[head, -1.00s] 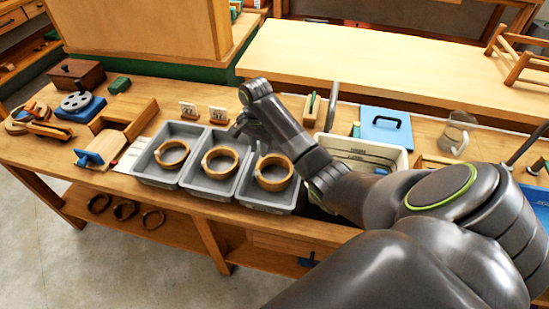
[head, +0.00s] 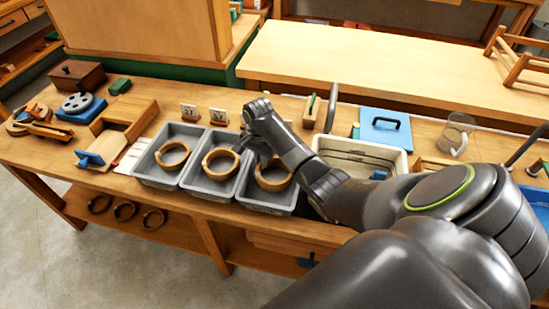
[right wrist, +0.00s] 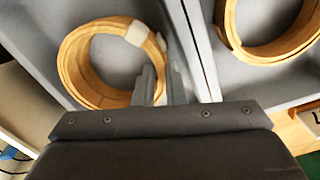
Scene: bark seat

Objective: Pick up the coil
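Three tan ring-shaped coils sit one in each grey tray: a left coil (head: 172,155), a middle coil (head: 220,163) and a right coil (head: 273,173). My right gripper (head: 256,152) points down over the back left part of the right tray (head: 265,207), at the right coil. In the right wrist view the fingers (right wrist: 161,78) are slightly apart, one on each side of the rim of the near coil (right wrist: 78,75), which has a pale band. Whether they touch it is unclear. The left gripper is not in view.
A neighbouring tray with another coil (right wrist: 268,50) lies close beside the fingers. Two small label cards (head: 218,115) stand behind the trays. A cream bin (head: 350,150) is right of them, partly behind my arm. More rings (head: 125,210) lie on the lower shelf.

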